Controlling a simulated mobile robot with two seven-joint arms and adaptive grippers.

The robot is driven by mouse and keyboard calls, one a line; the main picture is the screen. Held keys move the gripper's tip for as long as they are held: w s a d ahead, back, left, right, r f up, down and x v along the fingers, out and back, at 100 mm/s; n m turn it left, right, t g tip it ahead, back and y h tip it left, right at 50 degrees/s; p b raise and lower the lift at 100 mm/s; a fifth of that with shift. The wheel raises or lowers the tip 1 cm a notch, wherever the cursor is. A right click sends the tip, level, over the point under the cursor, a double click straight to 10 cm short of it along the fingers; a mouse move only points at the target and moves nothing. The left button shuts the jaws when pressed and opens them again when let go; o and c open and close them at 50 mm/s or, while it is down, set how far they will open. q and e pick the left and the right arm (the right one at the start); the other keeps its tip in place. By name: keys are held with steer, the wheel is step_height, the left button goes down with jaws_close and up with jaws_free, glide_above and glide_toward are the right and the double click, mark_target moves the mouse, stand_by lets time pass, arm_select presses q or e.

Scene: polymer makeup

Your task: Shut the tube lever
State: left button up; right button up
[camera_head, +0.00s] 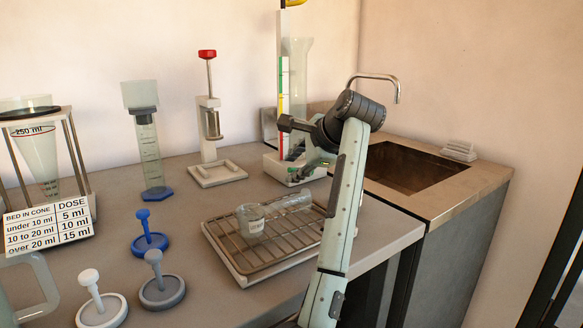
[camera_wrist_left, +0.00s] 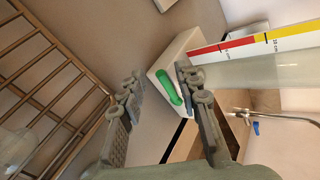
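The clear tall tube (camera_head: 299,85) stands upright at the back of the bench, with a coloured scale strip beside it, on a white base (camera_head: 275,166). In the left wrist view, the tube (camera_wrist_left: 255,78) runs out to the right and the white base (camera_wrist_left: 172,62) carries a green lever (camera_wrist_left: 168,88). My left gripper (camera_head: 304,172) is at the base in the head view. In the wrist view its fingers (camera_wrist_left: 161,82) are apart, with the lever between them, close to the right finger. Contact cannot be told. My right gripper is not in view.
A wire rack on a tray (camera_head: 222,241) with glassware (camera_head: 251,220) lies in front of the base. A red-topped press stand (camera_head: 219,173), a blue-based cylinder (camera_head: 152,160) and several knobbed discs (camera_head: 150,243) stand left. A sink (camera_head: 407,166) is at right.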

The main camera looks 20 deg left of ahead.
arm_select(q)
steer(key=shift+w+a+f, duration=0.35)
steer(key=shift+a+f, duration=0.05)
steer(key=shift+a, duration=0.05)
jaws_close()
